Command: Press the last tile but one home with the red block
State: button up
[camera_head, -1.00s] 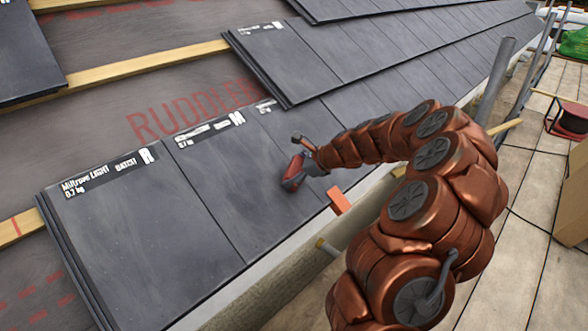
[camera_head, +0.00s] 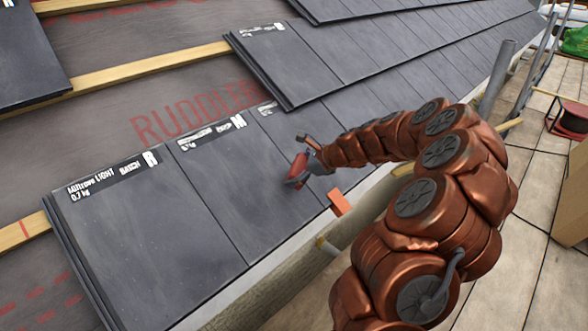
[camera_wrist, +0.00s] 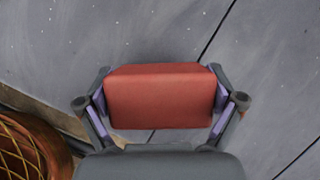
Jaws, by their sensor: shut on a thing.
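My gripper (camera_head: 297,175) is shut on the red block (camera_wrist: 160,97), which it holds level across its two fingers in the wrist view. In the head view the red block (camera_head: 299,166) is small and low over the lowest tile row. A seam passes behind the block in the wrist view. I cannot tell whether the block touches the tile. The leftmost tile (camera_head: 150,235) lies flat beside the second, its printed top strip showing.
A small orange-red piece (camera_head: 340,202) stands at the eaves edge near my gripper. The gutter (camera_head: 285,280) runs below. Paved scaffold decking (camera_head: 520,220) is at right.

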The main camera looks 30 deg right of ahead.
jog(key=shift+s+d+r+p, duration=0.1)
jog(key=shift+s+r+p, duration=0.4)
jog(key=shift+r+p, duration=0.3)
jog(key=shift+s+d+r+p, duration=0.1)
jog(key=shift+s+r+p, duration=0.45)
jog(key=shift+r, duration=0.4)
jog(key=shift+s+d+r+p, duration=0.1)
jog(key=shift+s+r+p, duration=0.4)
jog(key=shift+r+p, duration=0.3)
jog(key=shift+s, duration=0.1)
